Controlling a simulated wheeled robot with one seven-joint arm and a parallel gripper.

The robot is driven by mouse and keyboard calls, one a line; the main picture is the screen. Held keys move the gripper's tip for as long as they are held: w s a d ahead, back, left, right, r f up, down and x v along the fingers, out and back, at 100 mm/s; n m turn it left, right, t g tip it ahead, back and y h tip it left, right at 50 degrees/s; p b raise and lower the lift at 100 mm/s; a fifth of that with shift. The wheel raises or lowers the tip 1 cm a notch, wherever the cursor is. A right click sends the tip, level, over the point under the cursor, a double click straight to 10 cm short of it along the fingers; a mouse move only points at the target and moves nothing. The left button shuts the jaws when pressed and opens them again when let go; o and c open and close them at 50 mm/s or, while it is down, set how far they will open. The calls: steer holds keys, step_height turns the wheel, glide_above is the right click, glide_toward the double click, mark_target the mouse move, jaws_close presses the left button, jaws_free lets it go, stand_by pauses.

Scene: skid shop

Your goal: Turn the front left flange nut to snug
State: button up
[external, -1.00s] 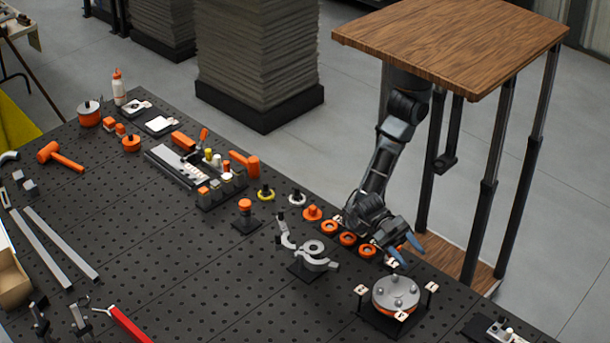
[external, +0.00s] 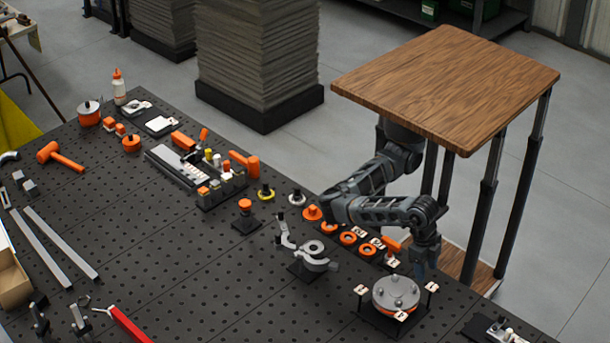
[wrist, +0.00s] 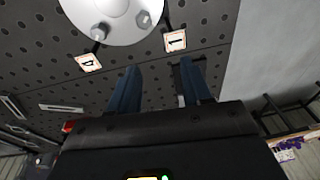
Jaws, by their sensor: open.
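The round grey flange (external: 396,291) with several nuts on top sits on a dark base near the right end of the bench. An orange band shows under its rim. In the wrist view the flange (wrist: 85,12) is cut off at the top, with one nut (wrist: 100,32) near its edge and another nut (wrist: 143,19) to the right. I cannot tell which is the front left one. My gripper (wrist: 158,70) is open and empty, its blue fingers apart. In the external view my gripper (external: 425,278) points down beside the flange's back right side, not touching any nut.
Small marker tags stand around the flange, including one tag (wrist: 175,40) close to my fingers and another tag (wrist: 88,62). A grey clamp-like fixture (external: 312,255) stands left of the flange. Orange rings (external: 348,238) lie behind it. Bare pegboard (external: 250,290) lies front left.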

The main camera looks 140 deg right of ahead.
mark_target(414, 288)
steer(key=shift+w+d+f+t+h+b, duration=0.2)
steer(key=shift+d+f+h+b, duration=0.15)
steer(key=shift+d+h, duration=0.15)
steer(key=shift+w+d+f+t+h+b, duration=0.2)
steer(key=shift+d+f+h+b, duration=0.2)
steer(key=shift+d, duration=0.15)
step_height(414, 288, down, 7)
steer(key=shift+f+b, duration=0.15)
steer(key=shift+b, duration=1)
steer(key=shift+c, duration=0.5)
jaws_close()
